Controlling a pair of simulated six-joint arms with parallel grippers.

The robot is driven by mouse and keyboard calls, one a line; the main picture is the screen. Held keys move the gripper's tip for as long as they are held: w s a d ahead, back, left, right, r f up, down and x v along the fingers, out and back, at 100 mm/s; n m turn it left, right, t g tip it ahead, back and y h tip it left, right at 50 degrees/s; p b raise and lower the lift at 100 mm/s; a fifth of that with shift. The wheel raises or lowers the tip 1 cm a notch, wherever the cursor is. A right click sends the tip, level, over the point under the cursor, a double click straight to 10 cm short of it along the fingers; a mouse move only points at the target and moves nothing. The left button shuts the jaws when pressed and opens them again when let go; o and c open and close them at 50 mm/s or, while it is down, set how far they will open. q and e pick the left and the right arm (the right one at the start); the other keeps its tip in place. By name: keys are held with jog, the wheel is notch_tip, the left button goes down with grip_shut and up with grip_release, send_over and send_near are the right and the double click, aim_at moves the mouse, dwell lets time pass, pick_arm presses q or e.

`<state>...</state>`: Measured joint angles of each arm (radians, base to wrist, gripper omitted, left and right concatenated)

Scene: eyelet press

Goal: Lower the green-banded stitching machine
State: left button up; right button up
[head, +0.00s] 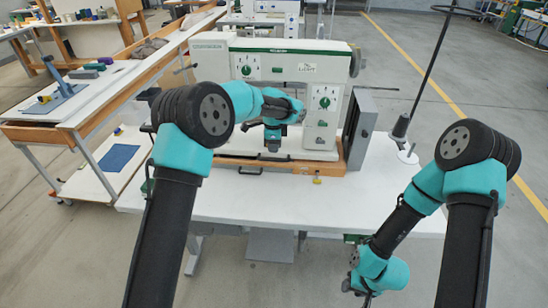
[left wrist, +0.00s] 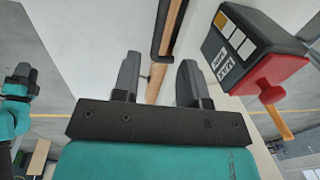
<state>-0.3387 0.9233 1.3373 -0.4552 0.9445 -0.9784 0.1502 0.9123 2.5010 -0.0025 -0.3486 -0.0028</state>
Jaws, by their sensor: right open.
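The green-banded stitching machine (head: 285,62) is white with a green stripe and green dials, and stands upright on a wood-edged base on the white table. My left gripper (head: 272,150) points down in front of its middle and hides part of it. In the left wrist view my left gripper (left wrist: 160,65) has its fingers apart with nothing held. A black handle (head: 250,171) sits on the front of the base, and it also shows just beyond the fingers in the left wrist view (left wrist: 165,45). My right gripper (head: 365,293) is low at the table's front right, open.
The white table top (head: 330,205) is clear in front of the machine. A grey panel (head: 359,128) stands at its right end, with a thread stand (head: 402,135) beside it. A black-and-red labelled box (left wrist: 250,50) is right of the fingers in the left wrist view.

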aim_at(274, 157)
pick_arm(q)
jog(key=f, duration=0.7)
jog(key=shift+w+f, duration=0.2)
jog(key=shift+w, duration=0.2)
grip_shut()
